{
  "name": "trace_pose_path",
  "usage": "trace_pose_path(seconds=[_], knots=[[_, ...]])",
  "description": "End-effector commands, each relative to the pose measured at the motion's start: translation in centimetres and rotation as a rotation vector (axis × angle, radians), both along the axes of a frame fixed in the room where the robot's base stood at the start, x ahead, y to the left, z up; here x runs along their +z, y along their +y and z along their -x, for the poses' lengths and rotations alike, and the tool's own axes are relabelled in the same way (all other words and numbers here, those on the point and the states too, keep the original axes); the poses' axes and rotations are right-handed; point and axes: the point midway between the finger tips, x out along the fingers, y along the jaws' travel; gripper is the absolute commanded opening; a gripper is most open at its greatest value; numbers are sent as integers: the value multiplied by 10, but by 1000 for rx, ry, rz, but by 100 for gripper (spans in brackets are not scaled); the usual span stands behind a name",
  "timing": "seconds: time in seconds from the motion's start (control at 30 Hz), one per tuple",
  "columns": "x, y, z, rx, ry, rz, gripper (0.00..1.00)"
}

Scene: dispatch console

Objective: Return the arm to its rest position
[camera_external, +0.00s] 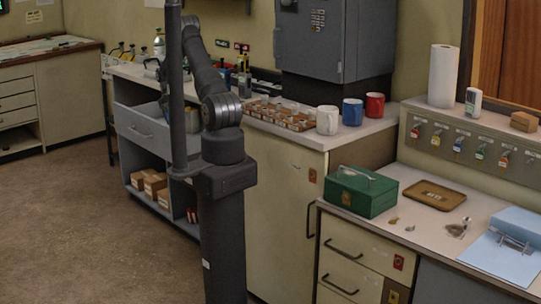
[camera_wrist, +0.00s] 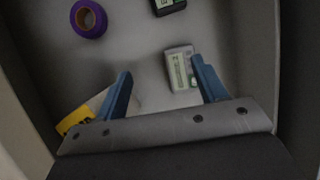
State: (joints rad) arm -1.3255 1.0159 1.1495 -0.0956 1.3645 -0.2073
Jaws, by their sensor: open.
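My gripper (camera_wrist: 161,65) shows in the wrist view with its two blue fingers spread apart. It points down into a grey-walled space like a drawer or bin. A small pale box with green print (camera_wrist: 180,68) lies by the right finger, partly between the fingers as seen from above. I cannot tell whether the finger touches it. In the external view my arm (camera_external: 210,90) stands bent over the left counter, and its gripper end is hidden.
Inside the space lie a purple tape roll (camera_wrist: 89,18), a dark item (camera_wrist: 168,5) and a yellow-and-white item (camera_wrist: 80,118). An open grey drawer (camera_external: 141,128) stands left of my arm. Mugs (camera_external: 327,120), a brown tray (camera_external: 434,195) and a green cash box (camera_external: 361,191) stand to the right.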

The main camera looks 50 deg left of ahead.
Motion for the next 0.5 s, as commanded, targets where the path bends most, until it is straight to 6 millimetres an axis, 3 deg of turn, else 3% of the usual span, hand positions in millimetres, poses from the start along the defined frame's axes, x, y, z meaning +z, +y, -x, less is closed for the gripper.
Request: trace_pose_path(seconds=[0.5], knots=[[59,-62,-60,-18,0,-4,65]])
